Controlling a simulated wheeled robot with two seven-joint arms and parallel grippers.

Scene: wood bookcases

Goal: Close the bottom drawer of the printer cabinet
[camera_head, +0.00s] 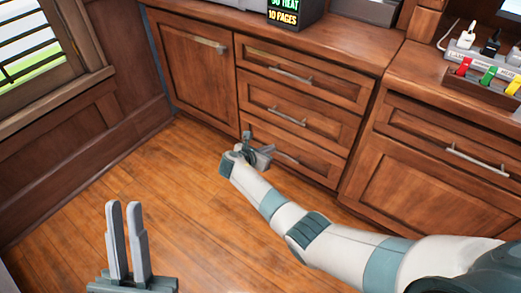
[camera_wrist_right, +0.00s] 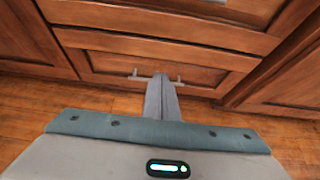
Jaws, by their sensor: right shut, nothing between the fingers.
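The printer cabinet is dark wood, with a door at left and a stack of three drawers. Its bottom drawer (camera_head: 312,163) is partly hidden by my right gripper. In the right wrist view, the bottom drawer (camera_wrist_right: 200,76) shows its bar handle (camera_wrist_right: 135,77). The drawer front looks about in line with those above; I cannot tell if a small gap remains. My right gripper (camera_head: 267,150) is shut and empty, its fingertips at the handle in the wrist view (camera_wrist_right: 160,77); contact is unclear. My left gripper (camera_head: 124,204) is open with a narrow gap, empty above the floor.
The middle drawer (camera_head: 300,112) and top drawer (camera_head: 297,75) look shut. A second cabinet (camera_head: 425,180) stands at right, with a power strip and coloured items on top. A black display box (camera_head: 291,12) sits on the printer cabinet. The wood floor (camera_head: 180,190) at left is clear.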

